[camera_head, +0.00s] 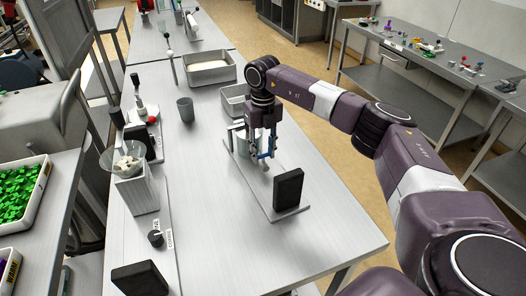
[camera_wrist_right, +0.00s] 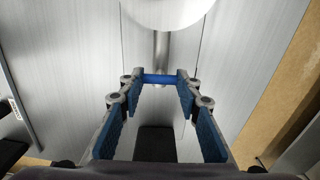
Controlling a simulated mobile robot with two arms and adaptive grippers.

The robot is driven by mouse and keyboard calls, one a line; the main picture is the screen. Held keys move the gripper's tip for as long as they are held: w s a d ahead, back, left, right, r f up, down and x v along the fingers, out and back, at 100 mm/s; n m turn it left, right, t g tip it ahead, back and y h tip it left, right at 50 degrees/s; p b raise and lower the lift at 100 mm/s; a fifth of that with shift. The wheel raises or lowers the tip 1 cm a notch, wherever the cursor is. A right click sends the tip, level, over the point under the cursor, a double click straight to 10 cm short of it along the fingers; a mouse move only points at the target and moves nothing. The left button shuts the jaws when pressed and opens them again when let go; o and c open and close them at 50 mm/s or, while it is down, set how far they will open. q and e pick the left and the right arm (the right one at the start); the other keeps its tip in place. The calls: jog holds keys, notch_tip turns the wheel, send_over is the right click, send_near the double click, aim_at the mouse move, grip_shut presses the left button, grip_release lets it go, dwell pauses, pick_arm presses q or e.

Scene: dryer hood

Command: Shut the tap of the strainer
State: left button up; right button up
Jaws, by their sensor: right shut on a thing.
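The strainer (camera_head: 243,146) is a pale, round vessel on a grey base plate, partly hidden behind my right gripper in the head view. Its pale rounded body (camera_wrist_right: 168,10) also shows at the top of the right wrist view. A short metal pipe (camera_wrist_right: 161,48) comes from it toward my gripper. The blue tap handle (camera_wrist_right: 158,79) lies crosswise at the end of that pipe. My right gripper (camera_wrist_right: 158,82) has its two blue-padded fingers at the two ends of the handle, shut on it. In the head view my right gripper (camera_head: 261,153) points down at the strainer's front. My left gripper is not in view.
A black block (camera_head: 288,188) stands on the plate near the gripper. Metal trays (camera_head: 212,82) and a grey cup (camera_head: 185,109) stand farther back. A glass funnel device (camera_head: 130,165) and a black knob (camera_head: 155,238) line the left side.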

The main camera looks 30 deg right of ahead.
dwell(0.5)
jog(key=o, duration=1.2)
jog(key=shift+c, duration=0.2)
jog(key=shift+r, duration=0.1)
notch_tip(320, 180, up, 12)
